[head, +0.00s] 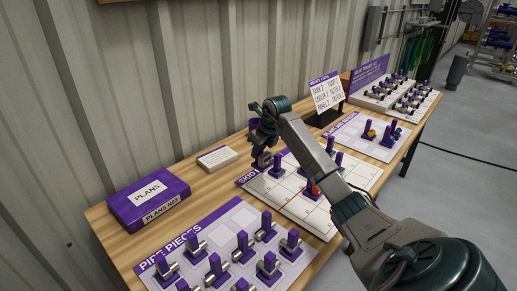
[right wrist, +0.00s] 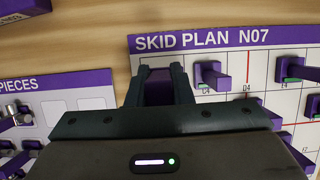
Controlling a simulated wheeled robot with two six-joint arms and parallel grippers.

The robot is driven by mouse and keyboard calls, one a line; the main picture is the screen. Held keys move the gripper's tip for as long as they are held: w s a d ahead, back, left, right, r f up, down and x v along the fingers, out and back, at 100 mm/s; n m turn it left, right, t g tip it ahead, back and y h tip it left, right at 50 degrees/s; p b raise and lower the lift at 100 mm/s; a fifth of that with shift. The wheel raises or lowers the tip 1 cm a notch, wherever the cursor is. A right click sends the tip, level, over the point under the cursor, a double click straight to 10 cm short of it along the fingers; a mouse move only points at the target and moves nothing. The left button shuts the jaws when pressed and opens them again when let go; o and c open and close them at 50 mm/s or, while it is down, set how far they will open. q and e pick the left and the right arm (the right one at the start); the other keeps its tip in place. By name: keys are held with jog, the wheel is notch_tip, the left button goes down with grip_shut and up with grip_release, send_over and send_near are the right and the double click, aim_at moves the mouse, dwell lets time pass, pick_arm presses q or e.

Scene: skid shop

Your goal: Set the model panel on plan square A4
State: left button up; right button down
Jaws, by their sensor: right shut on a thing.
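My right gripper (head: 262,160) is shut on a purple piece, taken to be the model panel (right wrist: 158,88), held between the fingers in the right wrist view. The gripper (right wrist: 158,80) hangs over the left edge of the skid plan (head: 293,203). In the right wrist view the plan (right wrist: 175,58) is headed SKID PLAN N07, with squares C4 and D4 readable. The A4 label cannot be made out. The held piece's underside is hidden, so I cannot tell whether it touches the plan. My left gripper is not in view.
Several purple-handled models, one (head: 277,166) close beside the gripper, stand on the plan. A pipe pieces sheet (head: 240,215) lies in front, a purple plans box (head: 149,199) at left, and a white card block (head: 217,158) behind. A model tray (head: 350,132) and sign (head: 325,93) stand farther right.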

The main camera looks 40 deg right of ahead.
aim_at(258, 165)
jog(key=shift+f+b, duration=0.9)
jog(key=shift+f, duration=0.9)
jog(key=shift+f+b, duration=1)
jog(key=shift+f, duration=0.75)
jog(key=shift+f+b, duration=0.35)
jog(key=shift+f, duration=0.35)
jog(key=c, duration=1.2)
grip_release()
jog(key=shift+r, duration=0.2)
jog(key=shift+r+p, duration=0.45)
